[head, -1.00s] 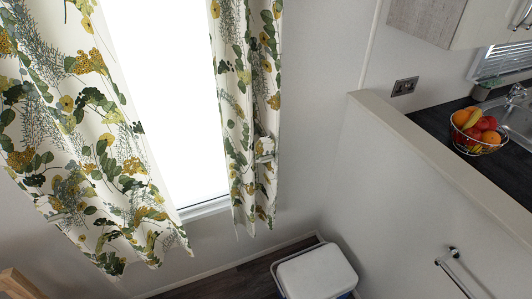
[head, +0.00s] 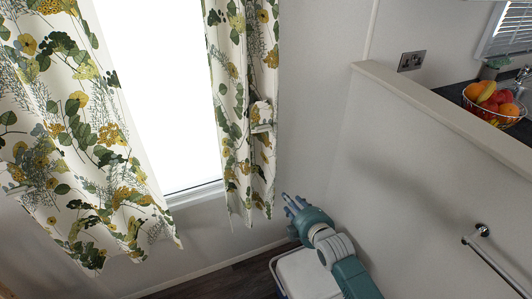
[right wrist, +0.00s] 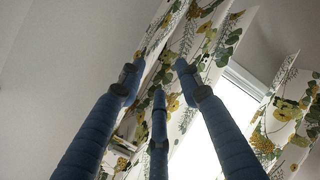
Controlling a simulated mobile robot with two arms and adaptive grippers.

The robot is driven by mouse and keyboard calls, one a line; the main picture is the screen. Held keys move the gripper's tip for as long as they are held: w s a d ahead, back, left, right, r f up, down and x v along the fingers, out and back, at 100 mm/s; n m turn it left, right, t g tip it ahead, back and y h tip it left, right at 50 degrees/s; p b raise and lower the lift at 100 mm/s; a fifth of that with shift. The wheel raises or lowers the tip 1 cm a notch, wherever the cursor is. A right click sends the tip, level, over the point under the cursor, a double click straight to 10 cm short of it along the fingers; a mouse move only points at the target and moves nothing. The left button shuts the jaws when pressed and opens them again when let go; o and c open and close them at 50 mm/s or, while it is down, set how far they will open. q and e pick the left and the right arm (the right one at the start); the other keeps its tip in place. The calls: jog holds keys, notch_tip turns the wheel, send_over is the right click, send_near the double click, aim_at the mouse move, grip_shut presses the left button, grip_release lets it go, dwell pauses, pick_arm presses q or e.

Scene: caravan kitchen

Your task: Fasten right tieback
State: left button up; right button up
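The right curtain (head: 231,90), white with green and yellow leaves, hangs loose beside the bright window. At its right edge is a small patterned flap with a pale piece, which looks like the right tieback (head: 262,117); it seems to show left of the curtain in the right wrist view (right wrist: 127,124). I cannot make out its fastening. My right gripper (head: 291,203) is just right of the curtain's lower end, below the tieback. In the right wrist view its three blue fingers (right wrist: 158,78) are spread and empty, pointing up toward the curtain. My left gripper is out of view.
The left curtain (head: 75,130) hangs across the window's left side. A white-lidded box (head: 300,272) stands on the floor under my right arm. A half wall (head: 440,110) with a towel rail (head: 488,262) is at right; a fruit bowl (head: 494,104) sits beyond it.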

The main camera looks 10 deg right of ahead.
jog(key=w+a+r+n+t+y+b, duration=0.1)
jog(key=w+r+n+t+b, duration=0.1)
jog(key=r, duration=0.5)
jog(key=w+a+r+n+t+y+b, duration=0.1)
jog(key=a+r+n+b, duration=0.1)
jog(key=r, duration=0.4)
jog(key=n+t, duration=0.1)
jog(key=n, duration=0.1)
send_near(265, 130)
jog(key=x, duration=0.8)
jog(key=shift+w+p, duration=0.25)
jog(key=shift+p, duration=0.1)
jog(key=shift+w+a, duration=0.1)
jog(key=shift+w, duration=0.35)
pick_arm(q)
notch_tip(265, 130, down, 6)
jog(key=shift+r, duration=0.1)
pick_arm(e)
grip_shut()
